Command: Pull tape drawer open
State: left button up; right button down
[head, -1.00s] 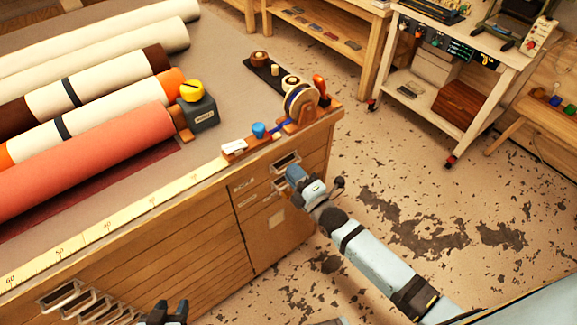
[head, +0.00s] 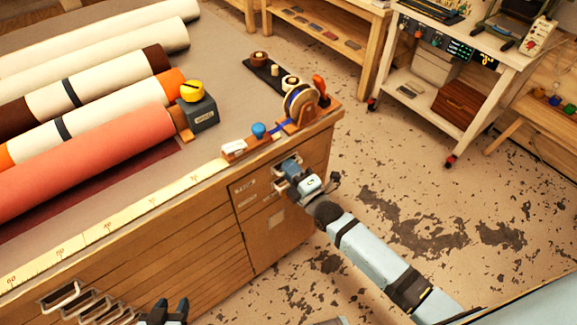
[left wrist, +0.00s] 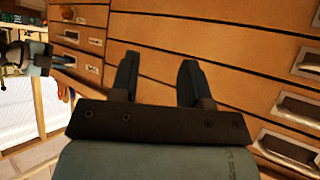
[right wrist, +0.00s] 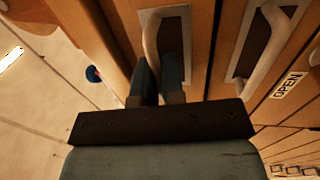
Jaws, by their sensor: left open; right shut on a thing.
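The wooden cabinet has a top right drawer (head: 243,187) below the tape dispenser. My right gripper (head: 288,172) is at this drawer's metal handle and covers most of it in the head view. In the right wrist view, the fingers of my right gripper (right wrist: 158,75) are close together on the handle (right wrist: 153,35). The drawer front looks flush with the cabinet. My left gripper (head: 167,311) is low in the head view, in front of the wide drawers. In the left wrist view its fingers (left wrist: 157,68) are apart with nothing between them.
The tape dispenser (head: 300,102) and a blue knob (head: 258,130) stand on the counter above. Several wide-drawer handles (head: 62,297) are at lower left. Floor right of the cabinet is open.

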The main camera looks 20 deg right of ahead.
jog(key=r+p+v, duration=0.1)
jog(key=p+v, duration=0.2)
jog(key=v, duration=0.6)
jog(key=r+p+v, duration=0.2)
jog(key=p+v, duration=0.1)
jog(key=v, duration=0.7)
jog(key=shift+s, duration=0.3)
jog(key=shift+d+r, duration=0.1)
jog(key=shift+r, duration=0.05)
jog(key=c, duration=1.5)
grip_release()
jog(key=b+v, duration=0.2)
jog(key=v, duration=1.1)
jog(key=shift+s+d, duration=0.15)
jog(key=shift+s, duration=0.25)
